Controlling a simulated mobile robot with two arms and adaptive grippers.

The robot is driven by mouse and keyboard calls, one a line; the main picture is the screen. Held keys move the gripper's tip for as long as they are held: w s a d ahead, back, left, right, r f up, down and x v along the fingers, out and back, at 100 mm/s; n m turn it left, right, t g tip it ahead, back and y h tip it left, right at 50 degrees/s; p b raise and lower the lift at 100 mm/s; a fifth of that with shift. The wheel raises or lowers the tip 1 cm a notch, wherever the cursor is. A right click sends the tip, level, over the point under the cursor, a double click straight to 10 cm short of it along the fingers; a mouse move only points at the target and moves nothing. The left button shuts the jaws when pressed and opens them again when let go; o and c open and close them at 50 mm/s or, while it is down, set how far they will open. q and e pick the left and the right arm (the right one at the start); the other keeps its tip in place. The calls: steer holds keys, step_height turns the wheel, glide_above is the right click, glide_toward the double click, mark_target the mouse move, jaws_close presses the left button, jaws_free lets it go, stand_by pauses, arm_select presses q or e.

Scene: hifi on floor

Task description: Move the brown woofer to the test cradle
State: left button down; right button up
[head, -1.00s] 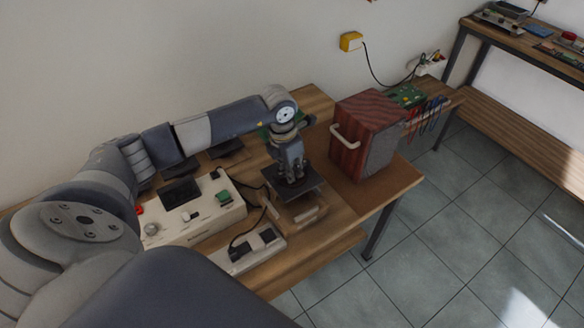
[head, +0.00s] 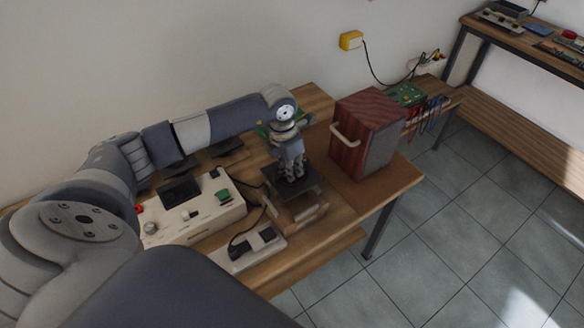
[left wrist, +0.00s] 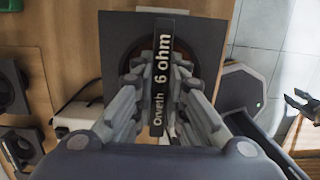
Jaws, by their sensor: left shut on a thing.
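My left gripper (head: 291,176) points down and is shut on the brown woofer (left wrist: 127,30), by the dark bar on its back that reads "Orveth 6 ohm". The woofer is a dark square frame with a brown round part, mostly hidden by the fingers; in the head view its dark plate (head: 282,189) looks roughly level. It is over or just behind a low wooden stand with a pale bar (head: 308,216), perhaps the test cradle; I cannot tell whether they touch. My right gripper (left wrist: 299,103) shows small at the right edge of the left wrist view, fingers apart, seemingly empty.
A red-brown wooden speaker cabinet (head: 366,135) with a pale handle stands close right of the gripper. A pale device (head: 195,213) and a pale box with a dark cable (head: 250,248) stand at left. Other dark drivers (left wrist: 20,150) lie on the table. The table's front edge is near.

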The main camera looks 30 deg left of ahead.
arm_select(q)
steer(key=shift+f, duration=0.1)
steer(key=shift+f+b, duration=2.1)
steer(key=shift+f, duration=0.1)
steer(key=shift+f+b, duration=2.05)
steer(key=shift+f, duration=0.35)
